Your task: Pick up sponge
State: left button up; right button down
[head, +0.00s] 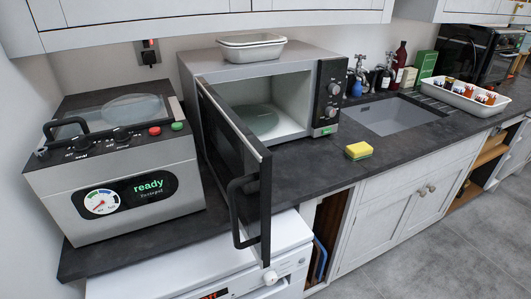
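A yellow sponge (358,150) with a green layer lies on the dark countertop (310,178). It is in front of the microwave's right side and to the left of the sink, near the counter's front edge. Nothing covers it and nothing touches it from above. Neither of my grippers shows in the head view.
The microwave (327,98) stands with its door (234,165) swung open toward the front, left of the sponge. A white container (252,48) sits on top. A grey machine (113,165) fills the left counter. The sink (390,115) and a tray of jars (462,96) are right.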

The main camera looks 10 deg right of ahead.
aim_at(357, 151)
jog(key=l+u, duration=0.2)
jog(key=u, duration=0.45)
jog(key=k+l+u, duration=0.1)
jog(key=l+u, duration=0.2)
jog(key=k+l+u, duration=0.15)
jog(key=l+u, duration=0.15)
jog(key=l, duration=0.2)
jog(key=k+l+u, duration=0.1)
jog(key=l, duration=0.3)
jog(key=k+l+u, duration=0.15)
jog(key=k+l, duration=0.4)
jog(key=l, duration=0.15)
jog(key=k+l, duration=0.15)
jog(key=l, duration=0.2)
jog(key=k+l, duration=0.2)
jog(key=l, duration=0.15)
jog(key=k+l, duration=0.2)
jog(key=l, duration=0.15)
jog(key=i, duration=0.5)
